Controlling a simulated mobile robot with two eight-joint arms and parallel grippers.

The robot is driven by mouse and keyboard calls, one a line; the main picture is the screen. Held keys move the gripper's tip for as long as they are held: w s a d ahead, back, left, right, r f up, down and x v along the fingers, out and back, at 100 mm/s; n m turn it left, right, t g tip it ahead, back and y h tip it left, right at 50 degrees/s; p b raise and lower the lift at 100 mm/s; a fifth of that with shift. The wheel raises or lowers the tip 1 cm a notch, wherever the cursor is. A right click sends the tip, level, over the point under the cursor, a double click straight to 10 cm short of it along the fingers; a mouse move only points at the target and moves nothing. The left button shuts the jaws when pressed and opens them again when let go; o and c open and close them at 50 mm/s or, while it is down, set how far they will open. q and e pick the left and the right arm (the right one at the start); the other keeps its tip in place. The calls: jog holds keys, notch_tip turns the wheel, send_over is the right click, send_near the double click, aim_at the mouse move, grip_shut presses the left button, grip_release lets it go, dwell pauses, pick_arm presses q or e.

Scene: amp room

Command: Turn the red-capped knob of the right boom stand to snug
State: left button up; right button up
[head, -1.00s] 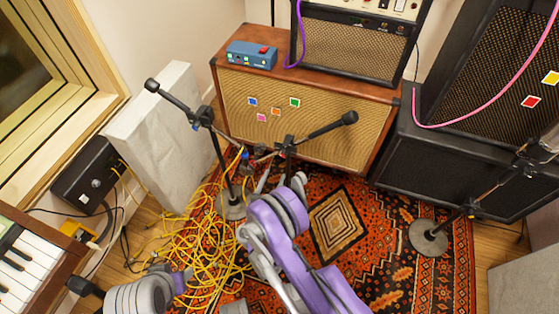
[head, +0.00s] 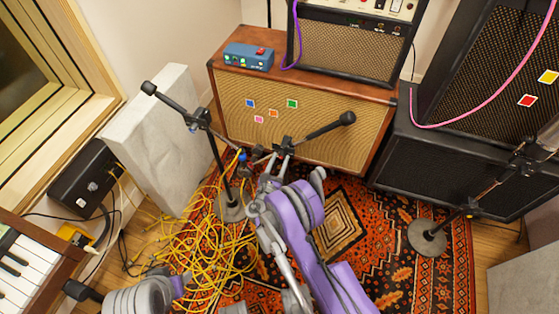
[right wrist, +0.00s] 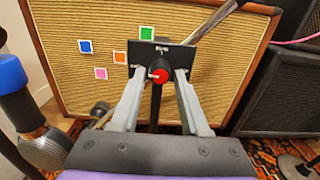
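The middle boom stand's dark boom (head: 325,129) rises to the right to a black end in the head view; its pole is mostly hidden by my right arm. Its red-capped knob (right wrist: 158,75) faces me below a small black plate (right wrist: 162,53) in the right wrist view. The cap has a pale mark on its left side. My right gripper (right wrist: 160,77) has one grey finger on each side of the knob, apart, with a narrow gap seeming to show at each side. In the head view the right gripper (head: 280,160) is at the stand's clutch.
Another boom stand (head: 222,160) stands close on the left, and a third (head: 428,237) on the right. Yellow cables (head: 190,245) lie tangled on the rug. A tan amp cabinet (head: 340,155) stands behind; black cabinets (head: 430,160) are at the right.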

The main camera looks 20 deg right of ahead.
grip_shut()
jog(key=m+b, duration=0.1)
jog(key=m, duration=0.2)
jog(key=shift+f+b, duration=0.1)
jog(key=shift+b, duration=0.2)
jog(key=m+b, duration=0.1)
jog(key=m, duration=0.1)
jog(key=shift+m, duration=0.4)
jog(key=m+b, duration=0.1)
jog(key=m, duration=0.5)
jog(key=shift+w+a+b, duration=0.1)
jog(key=shift+a+b, duration=0.05)
jog(key=shift+b, duration=0.25)
jog(key=m, duration=0.4)
jog(key=m+b, duration=0.1)
jog(key=shift+r+m, duration=0.3)
jog(key=shift+m, duration=0.1)
